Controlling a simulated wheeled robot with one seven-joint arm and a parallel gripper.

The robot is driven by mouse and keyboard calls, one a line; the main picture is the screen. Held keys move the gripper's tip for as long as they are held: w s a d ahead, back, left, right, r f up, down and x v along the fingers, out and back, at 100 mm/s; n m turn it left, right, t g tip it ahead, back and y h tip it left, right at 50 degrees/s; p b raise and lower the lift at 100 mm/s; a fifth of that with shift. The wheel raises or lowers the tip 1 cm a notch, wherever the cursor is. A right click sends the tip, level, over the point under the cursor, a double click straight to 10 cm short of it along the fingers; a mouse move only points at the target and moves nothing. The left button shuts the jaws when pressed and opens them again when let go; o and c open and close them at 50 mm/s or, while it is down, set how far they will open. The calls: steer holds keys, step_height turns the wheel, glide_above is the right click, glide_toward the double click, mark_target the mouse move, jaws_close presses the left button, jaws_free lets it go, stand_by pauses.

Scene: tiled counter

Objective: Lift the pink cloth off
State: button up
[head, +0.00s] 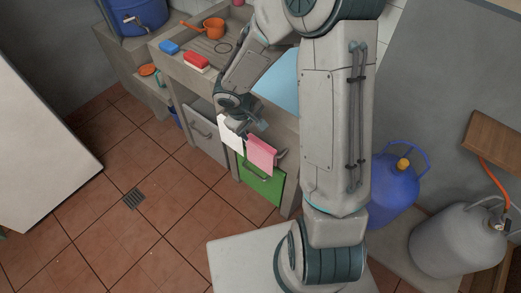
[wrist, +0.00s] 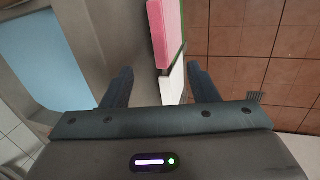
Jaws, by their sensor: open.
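The pink cloth (head: 262,154) hangs at the counter's front, over the green cabinet door (head: 262,184). A white cloth (head: 230,132) hangs just left of it. My gripper (head: 250,128) is open at the top of the cloths, close to the white one. In the wrist view, the pink cloth (wrist: 163,30) lies ahead of my gripper (wrist: 161,80), past the fingertips. The white cloth (wrist: 173,84) shows between the open fingers, nearer the right one. Whether a finger touches it I cannot tell. What the cloths hang from is hidden.
The counter holds a red-and-white sponge (head: 196,62), a blue block (head: 169,47) and an orange pot (head: 213,27). A light blue panel (head: 283,82) lies behind my gripper. A blue gas cylinder (head: 393,190) stands at right.

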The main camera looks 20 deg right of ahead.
steer(key=f, duration=0.2)
glide_above(261, 144)
steer(key=s+a, duration=0.1)
steer(key=a, duration=0.2)
step_height(261, 144, down, 6)
steer(key=shift+d+x, duration=0.25)
steer(key=shift+x, duration=1.3)
steer(key=shift+d+x, duration=0.25)
steer(key=shift+x, duration=1.3)
steer(key=shift+s+r, duration=0.1)
steer(key=shift+s, duration=0.05)
